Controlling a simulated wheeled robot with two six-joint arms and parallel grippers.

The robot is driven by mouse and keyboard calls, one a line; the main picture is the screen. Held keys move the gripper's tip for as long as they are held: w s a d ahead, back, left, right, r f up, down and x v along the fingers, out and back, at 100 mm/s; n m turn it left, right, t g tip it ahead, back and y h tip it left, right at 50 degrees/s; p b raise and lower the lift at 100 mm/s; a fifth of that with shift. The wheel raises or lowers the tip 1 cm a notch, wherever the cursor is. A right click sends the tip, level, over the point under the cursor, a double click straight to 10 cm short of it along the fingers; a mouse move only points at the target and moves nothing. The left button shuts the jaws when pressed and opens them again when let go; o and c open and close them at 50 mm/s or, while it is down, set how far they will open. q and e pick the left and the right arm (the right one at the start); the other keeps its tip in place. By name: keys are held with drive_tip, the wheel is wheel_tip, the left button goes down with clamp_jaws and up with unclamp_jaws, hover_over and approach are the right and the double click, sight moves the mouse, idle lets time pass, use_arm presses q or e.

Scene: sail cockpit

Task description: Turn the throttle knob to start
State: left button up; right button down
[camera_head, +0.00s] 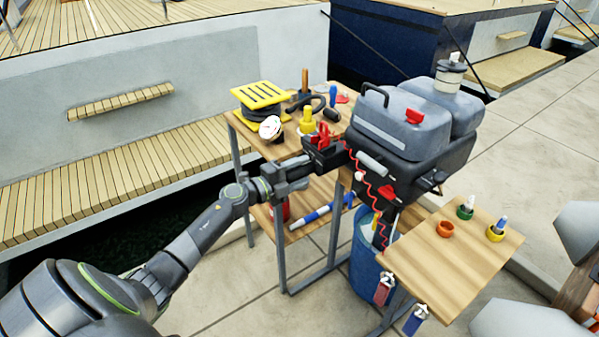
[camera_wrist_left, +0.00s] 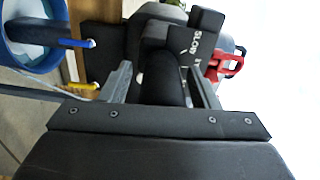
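The outboard motor (camera_head: 400,130) has a grey cowl and a black lower body, and stands at the right of the small wooden table. My left gripper (camera_head: 303,164) reaches in from the left to the motor's tiller side. In the left wrist view, the black round throttle knob (camera_wrist_left: 166,80) lies between the two fingers of this gripper (camera_wrist_left: 163,82). I cannot tell whether both fingers press on it. A black block with the white word SLOW (camera_wrist_left: 200,45) sits just beyond the knob. Its other lettering is partly hidden by a finger.
A red clip (camera_wrist_left: 226,64) is close beside the right finger. The wooden table (camera_head: 250,130) holds a yellow cable reel (camera_head: 258,95) and several tools. A blue bucket (camera_head: 366,262) stands below the motor. A second wooden board (camera_head: 470,262) with small cups is at right.

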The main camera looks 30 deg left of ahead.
use_arm(q)
drive_tip(key=shift+s+a, duration=0.2)
drive_tip(key=shift+s, duration=0.2)
drive_tip(key=b+v, duration=0.2)
drive_tip(key=v, duration=1.4)
drive_tip(key=shift+s, duration=0.25)
use_arm(e)
drive_tip(key=shift+w+d+f, duration=0.25)
drive_tip(key=shift+w+f, duration=0.15)
drive_tip(key=shift+f, duration=0.25)
drive_tip(key=shift+w+a, duration=0.2)
